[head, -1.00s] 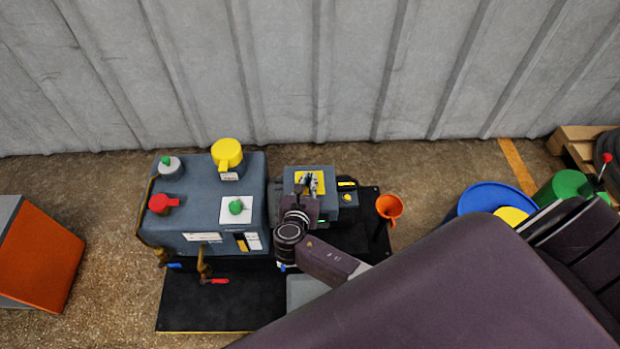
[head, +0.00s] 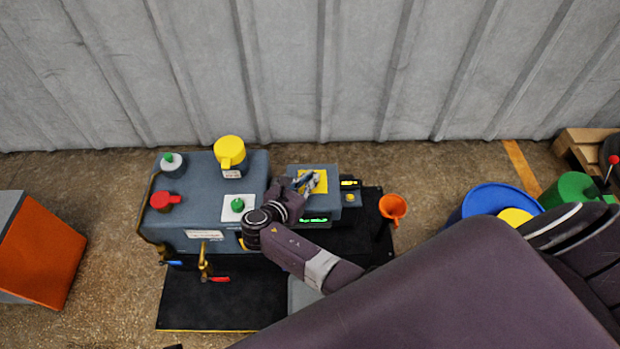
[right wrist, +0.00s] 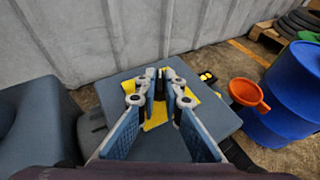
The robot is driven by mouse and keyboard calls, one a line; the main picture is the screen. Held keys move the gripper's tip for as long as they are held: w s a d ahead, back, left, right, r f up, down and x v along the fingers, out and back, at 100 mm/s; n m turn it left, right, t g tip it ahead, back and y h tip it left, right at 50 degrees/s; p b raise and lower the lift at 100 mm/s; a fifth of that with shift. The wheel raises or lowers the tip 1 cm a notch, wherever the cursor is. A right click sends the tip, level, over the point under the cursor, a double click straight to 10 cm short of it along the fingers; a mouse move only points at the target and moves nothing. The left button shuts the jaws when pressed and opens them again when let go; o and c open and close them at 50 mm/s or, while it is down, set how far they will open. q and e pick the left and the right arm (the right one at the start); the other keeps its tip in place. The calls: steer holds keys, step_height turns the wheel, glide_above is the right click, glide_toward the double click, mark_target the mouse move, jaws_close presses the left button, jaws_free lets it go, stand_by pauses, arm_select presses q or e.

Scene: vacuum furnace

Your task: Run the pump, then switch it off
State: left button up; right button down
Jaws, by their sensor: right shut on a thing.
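The pump is a grey-blue machine (head: 210,215) with a smaller motor box (head: 325,172) on its right. A yellow plate (head: 318,176) lies on top of the box. My right gripper (head: 311,183) is over this plate, tilted, with its wrist to the lower left. In the right wrist view its fingers (right wrist: 160,84) close on a small dark part, seemingly a switch handle (right wrist: 160,88), standing at the yellow plate (right wrist: 155,118). The fingers mostly hide it. My left gripper is not in view.
The pump top carries a yellow cap (head: 229,150), a red valve (head: 164,200) and green knobs (head: 238,204). An orange funnel (head: 392,206) and a blue drum (head: 490,200) stand right. An orange-grey box (head: 40,250) is at left. The corrugated wall is behind.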

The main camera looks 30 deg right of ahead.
steer(key=c, duration=2.1)
jaws_free()
steer(key=shift+a, duration=0.1)
steer(key=v, duration=0.7)
steer(key=shift+s+r, duration=0.15)
steer(key=shift+a, duration=0.1)
